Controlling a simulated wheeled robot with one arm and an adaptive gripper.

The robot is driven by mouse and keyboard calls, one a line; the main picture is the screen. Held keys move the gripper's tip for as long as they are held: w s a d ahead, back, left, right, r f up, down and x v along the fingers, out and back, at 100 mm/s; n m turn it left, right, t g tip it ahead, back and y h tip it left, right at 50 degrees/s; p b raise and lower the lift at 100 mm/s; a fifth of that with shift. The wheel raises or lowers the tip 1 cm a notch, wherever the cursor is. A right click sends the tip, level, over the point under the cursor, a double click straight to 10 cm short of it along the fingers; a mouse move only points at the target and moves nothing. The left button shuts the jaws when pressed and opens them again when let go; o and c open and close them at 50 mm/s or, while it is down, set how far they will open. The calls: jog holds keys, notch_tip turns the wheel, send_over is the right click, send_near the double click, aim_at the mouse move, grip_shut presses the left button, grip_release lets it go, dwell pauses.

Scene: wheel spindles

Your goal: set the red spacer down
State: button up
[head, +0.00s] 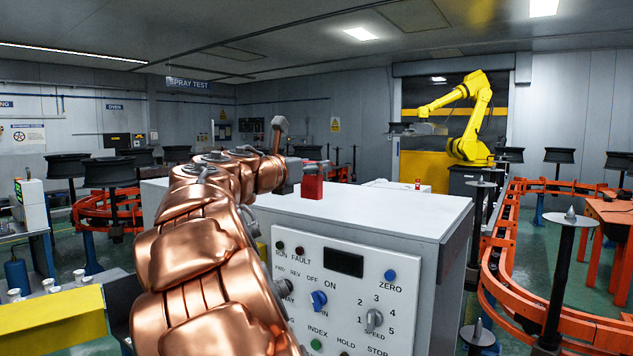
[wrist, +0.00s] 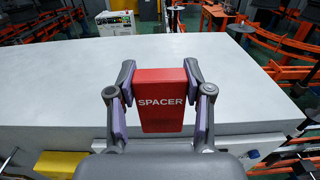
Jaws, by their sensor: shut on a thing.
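The red spacer (wrist: 161,115) is a red block with the word SPACER on its face. In the wrist view it sits upright between the two fingers of my gripper (wrist: 161,98), which is shut on it. In the head view the spacer (head: 312,187) shows at the end of my copper-coloured arm, over the white top of the cabinet (head: 390,212). My gripper (head: 312,168) is at the spacer's upper part. I cannot tell whether the spacer's underside touches the cabinet top.
The cabinet top is mostly clear to the right of the spacer. A control panel (head: 345,300) with knobs and buttons is on the cabinet's front. Orange conveyor rails (head: 510,255) with spindles stand to the right. A yellow robot arm (head: 470,105) stands at the back.

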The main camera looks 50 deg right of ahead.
aim_at(308, 188)
jog(key=shift+w+d+f+p, duration=0.15)
jog(key=shift+d+f+p, duration=0.5)
jog(key=shift+d, duration=1.6)
jog(key=shift+w+d+f+p, duration=0.1)
jog(key=shift+d+f+p, duration=0.25)
jog(key=shift+d+f, duration=1.25)
jog(key=shift+w+d+f+p, duration=0.15)
jog(key=shift+d+p, duration=0.35)
jog(key=shift+d, duration=2.35)
jog(key=shift+f, duration=0.1)
jog(key=o, duration=1.2)
jog(key=a+b, duration=0.1)
jog(key=a, duration=0.3)
jog(key=a+b, duration=0.1)
jog(key=a, duration=0.3)
jog(key=a+b, duration=0.1)
jog(key=a, duration=0.3)
jog(key=shift+s, duration=0.25)
